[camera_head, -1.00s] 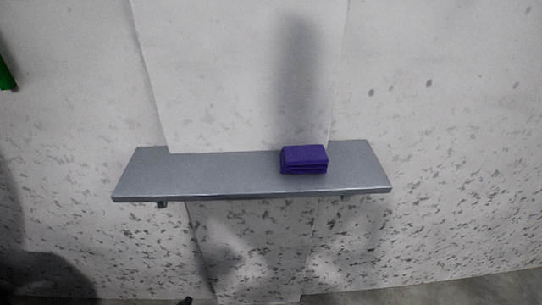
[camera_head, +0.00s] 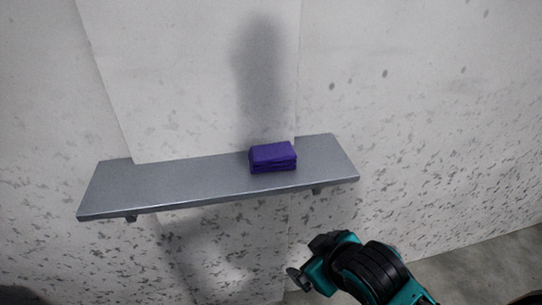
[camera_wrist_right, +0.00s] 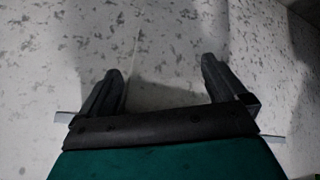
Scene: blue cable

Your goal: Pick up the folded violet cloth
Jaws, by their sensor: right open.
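The folded violet cloth (camera_head: 273,158) lies on the grey wall shelf (camera_head: 170,186), right of the shelf's middle. It is a thick, flat block with its folds facing me. My right gripper (camera_head: 302,262) is in the head view, below the shelf and apart from it, lower right of the cloth. In the right wrist view its two fingers (camera_wrist_right: 160,85) stand wide apart with nothing between them, facing the speckled wall. The cloth is not in the right wrist view. My left gripper is not in view.
The shelf is fixed to a speckled white wall (camera_head: 430,130) by small brackets (camera_head: 131,218) underneath. The cloth is the only thing on the shelf, and the shelf's left part is bare. Grey floor (camera_head: 490,270) shows at the lower right.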

